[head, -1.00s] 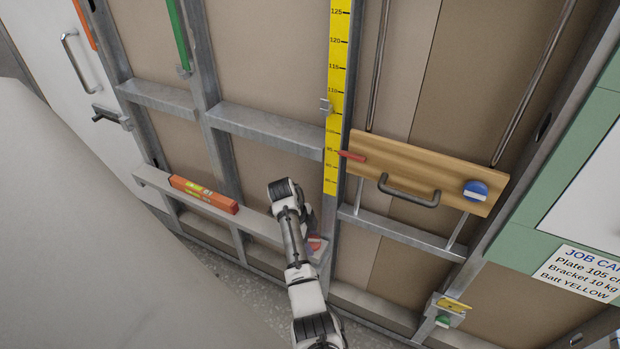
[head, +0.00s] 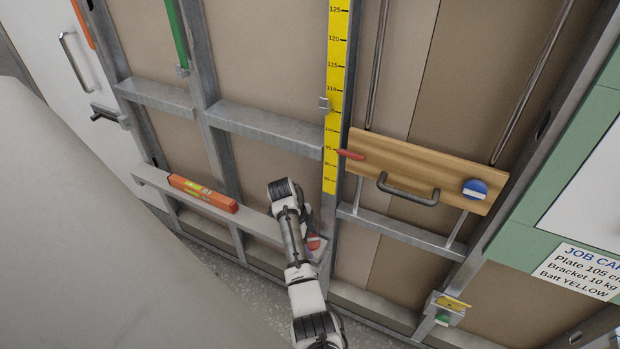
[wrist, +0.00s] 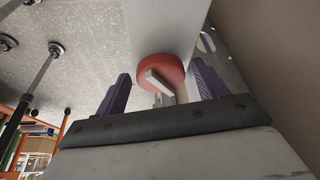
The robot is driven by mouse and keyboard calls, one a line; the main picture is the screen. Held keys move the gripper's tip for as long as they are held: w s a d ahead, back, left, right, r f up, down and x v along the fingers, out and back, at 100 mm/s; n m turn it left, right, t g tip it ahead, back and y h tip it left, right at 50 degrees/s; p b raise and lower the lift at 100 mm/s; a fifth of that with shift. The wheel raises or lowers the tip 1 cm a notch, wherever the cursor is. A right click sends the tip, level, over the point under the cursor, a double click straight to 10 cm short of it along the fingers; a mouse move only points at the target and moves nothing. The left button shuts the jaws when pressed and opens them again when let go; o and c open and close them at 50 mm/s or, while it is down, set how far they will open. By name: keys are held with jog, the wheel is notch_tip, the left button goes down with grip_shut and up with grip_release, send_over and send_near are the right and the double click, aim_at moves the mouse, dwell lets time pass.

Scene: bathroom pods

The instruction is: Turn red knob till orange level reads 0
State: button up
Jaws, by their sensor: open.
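The orange level (head: 203,193) lies along a grey metal rail (head: 262,222) in the head view. It has a yellow-green vial and a small display that is too small to read. The red knob (head: 314,243) is at the right end of that rail, partly hidden behind my arm. In the wrist view the round red knob (wrist: 166,63) has a pale grip bar across its face, slanting down to the right. My gripper (wrist: 160,73) is open, with one purple finger on each side of the knob in the picture. I cannot tell whether either finger touches it.
Right of the rail, a wooden plate (head: 425,168) with a dark handle and blue knob hangs beside a yellow ruler (head: 337,100). A job card (head: 582,272) is at lower right. Grey studs (head: 200,70) frame the wall. Speckled floor (wrist: 85,60) shows in the wrist view.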

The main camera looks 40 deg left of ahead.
jog(key=p+v, duration=0.6)
jog(key=v, duration=0.8)
jog(key=shift+w, duration=0.1)
